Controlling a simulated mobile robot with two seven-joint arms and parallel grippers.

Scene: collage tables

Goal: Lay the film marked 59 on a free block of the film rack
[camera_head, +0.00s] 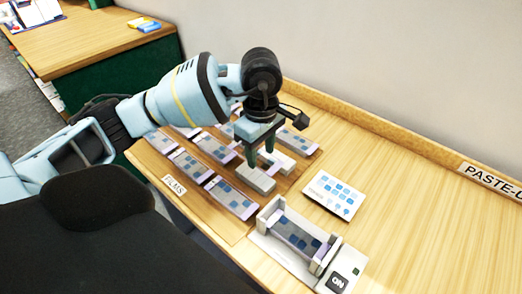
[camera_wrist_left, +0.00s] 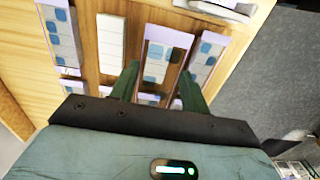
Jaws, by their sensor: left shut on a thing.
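My left gripper (camera_head: 261,157) is over the film rack (camera_head: 215,215), low above its right part. In the left wrist view my left gripper (camera_wrist_left: 160,85) is shut on a film (camera_wrist_left: 164,55) with blue squares, which lies between its fingers. No number is readable on it. A bare white block (camera_head: 256,179) stands just in front of the fingers; a bare block (camera_wrist_left: 111,43) also shows beside the held film in the wrist view. Other blocks carry films, such as the front one (camera_head: 230,197). My right gripper is not in view.
A white device (camera_head: 337,281) with a film between its raised ends stands at the right front of the rack. A white card (camera_head: 333,195) with blue pictures lies behind it. A wall and raised ledge (camera_head: 365,122) bound the back. Wood at the right is clear.

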